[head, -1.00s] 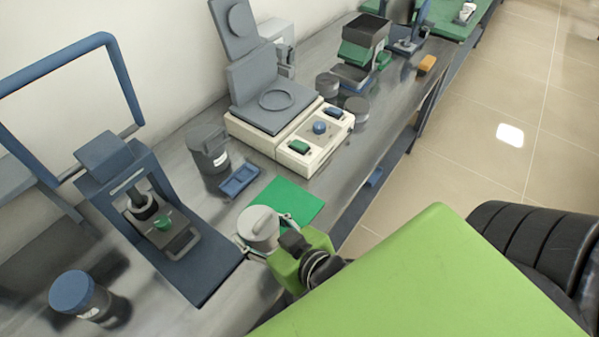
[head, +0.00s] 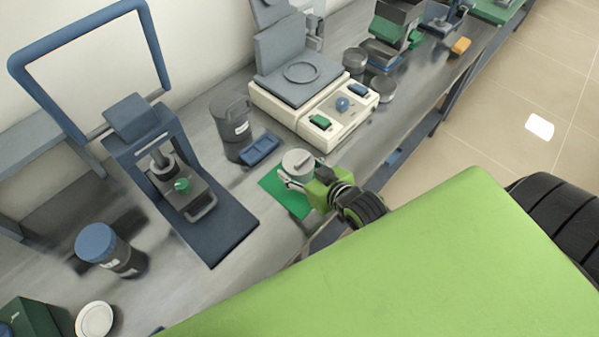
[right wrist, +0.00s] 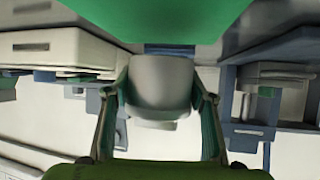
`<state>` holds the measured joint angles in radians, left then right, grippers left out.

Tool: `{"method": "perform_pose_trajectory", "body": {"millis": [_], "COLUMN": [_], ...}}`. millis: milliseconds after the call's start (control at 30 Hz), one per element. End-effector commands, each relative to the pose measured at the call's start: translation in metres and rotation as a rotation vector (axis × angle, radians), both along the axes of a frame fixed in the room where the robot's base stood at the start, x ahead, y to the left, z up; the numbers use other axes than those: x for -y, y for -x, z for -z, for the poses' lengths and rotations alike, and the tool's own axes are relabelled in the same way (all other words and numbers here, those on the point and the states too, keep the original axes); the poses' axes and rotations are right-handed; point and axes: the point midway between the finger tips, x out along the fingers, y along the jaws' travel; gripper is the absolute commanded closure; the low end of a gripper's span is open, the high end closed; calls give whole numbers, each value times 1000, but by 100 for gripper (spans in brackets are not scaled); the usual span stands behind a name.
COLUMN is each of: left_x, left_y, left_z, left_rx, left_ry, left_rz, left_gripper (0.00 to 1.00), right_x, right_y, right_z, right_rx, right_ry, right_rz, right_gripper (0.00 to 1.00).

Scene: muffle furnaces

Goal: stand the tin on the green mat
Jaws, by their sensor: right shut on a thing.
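The grey tin (head: 297,161), with a ridge across its lid, is held by my right gripper (head: 300,176). The tin looks upright and overlaps the upper right part of the green mat (head: 285,197) in the head view. I cannot tell whether its base touches the mat. In the right wrist view the tin (right wrist: 160,88) sits between the two fingers, and the green mat (right wrist: 160,18) fills the top edge beyond it. My left gripper is not in view.
A blue tray (head: 260,149) and a dark grey canister (head: 230,118) stand behind the mat. A cream hotplate device (head: 330,112) is close to the tin on the upper right. A blue press (head: 170,190) stands left of the mat. The bench edge is close in front.

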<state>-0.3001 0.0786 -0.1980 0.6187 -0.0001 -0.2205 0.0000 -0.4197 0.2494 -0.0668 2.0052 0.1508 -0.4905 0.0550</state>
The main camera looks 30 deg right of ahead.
Motion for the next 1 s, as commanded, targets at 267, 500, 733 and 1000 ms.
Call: {"method": "perform_pose_trajectory", "body": {"millis": [267,500,733,1000], "left_x": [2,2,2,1], "left_y": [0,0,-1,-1], "left_z": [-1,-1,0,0], "left_rx": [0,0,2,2], "left_ry": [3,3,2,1], "left_rz": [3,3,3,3], "left_gripper": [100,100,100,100], "right_x": [6,6,6,6], "right_y": [-6,-6,-6,-6], "right_z": [28,40,42,43], "right_rx": [-2,3,2,0], "right_ry": [-1,-1,0,0], "right_rz": [1,-1,0,0], "right_gripper": [75,75,75,32]}}
